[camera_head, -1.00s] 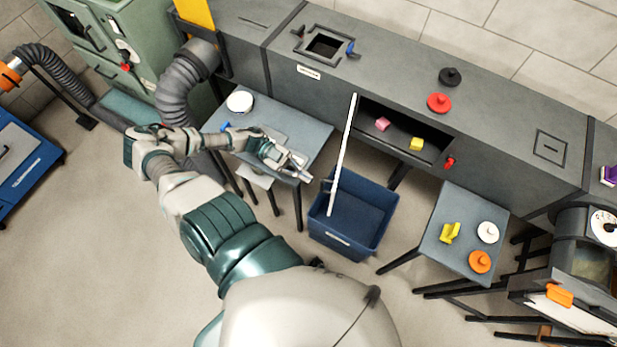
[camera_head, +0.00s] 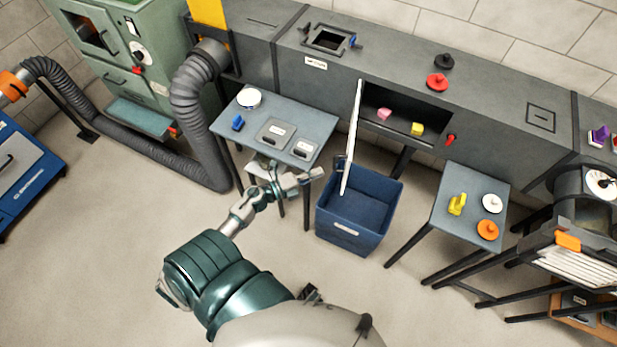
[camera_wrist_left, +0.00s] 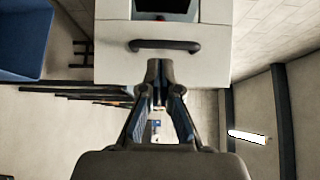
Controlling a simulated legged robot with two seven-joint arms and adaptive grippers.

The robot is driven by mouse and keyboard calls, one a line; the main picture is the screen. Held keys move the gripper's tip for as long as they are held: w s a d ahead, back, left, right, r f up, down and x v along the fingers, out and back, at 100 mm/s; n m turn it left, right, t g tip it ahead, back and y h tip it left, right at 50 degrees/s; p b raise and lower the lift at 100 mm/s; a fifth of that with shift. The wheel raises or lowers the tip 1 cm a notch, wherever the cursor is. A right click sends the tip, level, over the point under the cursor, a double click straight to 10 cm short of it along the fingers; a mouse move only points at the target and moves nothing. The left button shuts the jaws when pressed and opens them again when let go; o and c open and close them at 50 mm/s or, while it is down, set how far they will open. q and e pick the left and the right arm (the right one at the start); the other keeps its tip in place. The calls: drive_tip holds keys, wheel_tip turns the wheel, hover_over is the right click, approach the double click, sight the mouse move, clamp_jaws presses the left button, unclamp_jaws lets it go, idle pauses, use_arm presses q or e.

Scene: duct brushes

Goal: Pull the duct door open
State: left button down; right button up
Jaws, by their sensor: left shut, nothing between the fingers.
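The duct door (camera_head: 352,140) is a pale thin panel at the left edge of the duct opening (camera_head: 395,112). It stands swung out, nearly edge-on, with a dark handle on its left side. My left gripper (camera_head: 316,175) is shut and empty, left of the door's lower end, in front of the small grey table. Whether it touches the door is unclear. In the left wrist view the closed fingers (camera_wrist_left: 157,72) point at a pale panel with a dark bar handle (camera_wrist_left: 165,45); I cannot tell if this is the door. My right gripper is not in view.
A blue bin (camera_head: 345,228) stands below the door. The left table (camera_head: 235,106) holds a white disc, a blue piece and grey boxes. Pink and yellow blocks (camera_head: 417,129) lie inside the duct. A right-hand table (camera_head: 462,235) holds small parts.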

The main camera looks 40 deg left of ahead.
use_arm(q)
drive_tip(key=w+d, duration=0.4)
drive_tip(key=d, duration=0.1)
drive_tip(key=shift+w+r, duration=0.4)
drive_tip(key=shift+a+f, duration=0.1)
drive_tip(key=shift+a, duration=0.6)
drive_tip(key=m+g+h+b, duration=0.1)
drive_tip(key=m+h+b, duration=0.1)
drive_tip(key=b, duration=0.1)
approach(334, 169)
drive_tip(key=w+a+r, duration=0.2)
drive_tip(key=w, duration=0.2)
drive_tip(key=shift+w+a+r, duration=0.3)
drive_tip(key=shift+w, duration=0.1)
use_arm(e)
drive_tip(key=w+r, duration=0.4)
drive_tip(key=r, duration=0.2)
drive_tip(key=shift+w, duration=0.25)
use_arm(q)
drive_tip(key=shift+s, duration=0.1)
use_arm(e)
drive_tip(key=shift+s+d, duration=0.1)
